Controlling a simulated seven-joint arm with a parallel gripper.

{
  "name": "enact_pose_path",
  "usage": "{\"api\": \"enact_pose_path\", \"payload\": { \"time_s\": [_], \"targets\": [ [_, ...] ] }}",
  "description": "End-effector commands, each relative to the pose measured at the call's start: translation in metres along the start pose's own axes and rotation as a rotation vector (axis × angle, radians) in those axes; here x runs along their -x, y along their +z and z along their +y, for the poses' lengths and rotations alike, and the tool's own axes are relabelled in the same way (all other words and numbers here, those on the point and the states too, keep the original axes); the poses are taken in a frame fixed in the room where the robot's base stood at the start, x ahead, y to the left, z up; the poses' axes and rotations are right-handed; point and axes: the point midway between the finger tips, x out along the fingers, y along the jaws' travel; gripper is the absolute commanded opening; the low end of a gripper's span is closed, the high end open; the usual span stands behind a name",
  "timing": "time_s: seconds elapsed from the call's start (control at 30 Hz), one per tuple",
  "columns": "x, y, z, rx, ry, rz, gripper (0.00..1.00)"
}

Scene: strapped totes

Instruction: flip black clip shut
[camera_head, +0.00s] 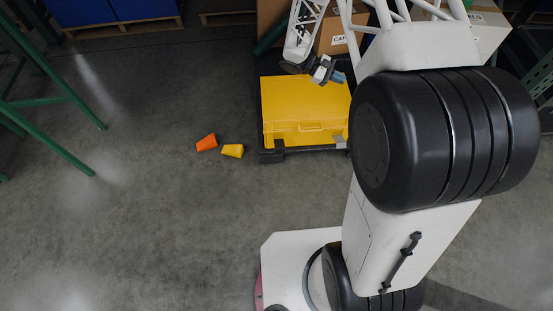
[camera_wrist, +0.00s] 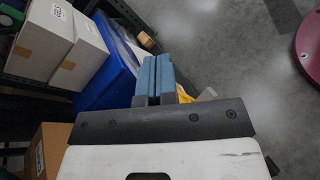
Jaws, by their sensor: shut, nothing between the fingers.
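The yellow tote (camera_head: 300,105) sits on a dark base, its lid down and a handle on its front. A black clip (camera_head: 279,146) is at the lower left of the tote's front; its exact position, open or shut, is too small to tell. A grey clip (camera_head: 340,142) is at the front right, partly hidden by my arm. My gripper (camera_head: 338,77) is above the tote's back right corner, away from the black clip. In the wrist view its blue fingers (camera_wrist: 154,72) are together with nothing between them. A sliver of yellow shows beside them, and no clip is visible there.
An orange wedge (camera_head: 206,143) and a yellow wedge (camera_head: 232,151) lie on the floor left of the tote. A green frame (camera_head: 60,85) stands at far left. Cardboard boxes (camera_head: 335,38) are behind the tote.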

Motion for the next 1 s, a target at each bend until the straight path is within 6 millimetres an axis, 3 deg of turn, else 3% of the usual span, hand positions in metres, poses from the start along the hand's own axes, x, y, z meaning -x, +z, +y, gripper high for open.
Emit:
{"api": "enact_pose_path", "payload": {
  "time_s": [0.1, 0.57, 1.0],
  "targets": [
    [-0.008, -0.028, -0.007, 0.033, 0.04, -0.032, 0.0],
    [-0.04, -0.121, -0.039, 0.144, 0.198, -0.143, 0.0],
    [-0.075, -0.206, -0.087, 0.246, 0.361, -0.233, 0.0]
  ]
}}
